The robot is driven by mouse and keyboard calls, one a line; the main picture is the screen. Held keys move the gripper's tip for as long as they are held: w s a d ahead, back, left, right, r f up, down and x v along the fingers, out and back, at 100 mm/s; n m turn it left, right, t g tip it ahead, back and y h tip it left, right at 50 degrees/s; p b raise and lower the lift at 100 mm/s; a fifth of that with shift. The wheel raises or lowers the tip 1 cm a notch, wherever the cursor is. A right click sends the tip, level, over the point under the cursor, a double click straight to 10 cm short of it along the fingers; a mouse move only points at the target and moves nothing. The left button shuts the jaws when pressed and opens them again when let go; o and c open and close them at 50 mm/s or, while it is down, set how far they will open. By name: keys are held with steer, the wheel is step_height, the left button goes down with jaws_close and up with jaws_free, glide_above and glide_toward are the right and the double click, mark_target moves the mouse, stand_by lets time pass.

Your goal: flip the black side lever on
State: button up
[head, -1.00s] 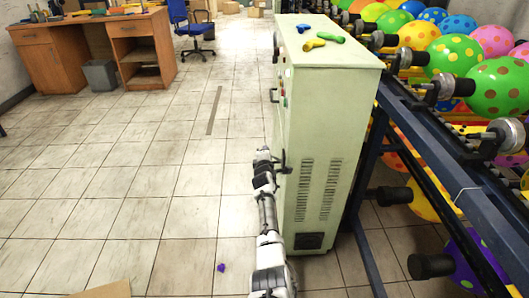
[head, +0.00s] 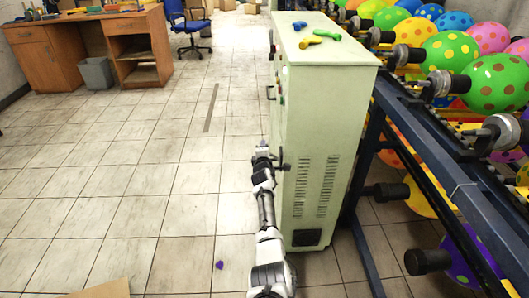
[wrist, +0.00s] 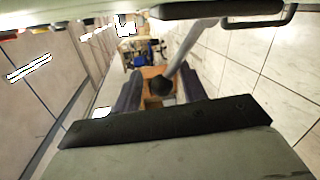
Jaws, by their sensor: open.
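The black side lever shows in the wrist view as a grey rod ending in a black knob (wrist: 160,86). The rod slants down from the cabinet side at the top, and the knob appears between the two dark fingers of my gripper (wrist: 160,93). The fingers are apart, and I cannot tell whether either touches the knob. In the head view my gripper (head: 263,147) is beside the left face of the pale green cabinet (head: 315,130). A dark fitting (head: 283,160) stands out from that face close to my gripper; the knob is not clear there.
Balloon tools (head: 320,36) in green, yellow and blue lie on the cabinet top. A blue-framed rack with spotted balloons (head: 495,85) stands to the right. The tiled floor to the left is open, with a small purple piece (head: 220,265) on it. A wooden desk (head: 90,48) stands far back.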

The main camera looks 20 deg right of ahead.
steer(key=shift+s, duration=0.1)
steer(key=p+v, duration=0.3)
steer(key=v, duration=1)
steer(key=shift+s, duration=0.3)
steer(key=shift+a+r, duration=0.15)
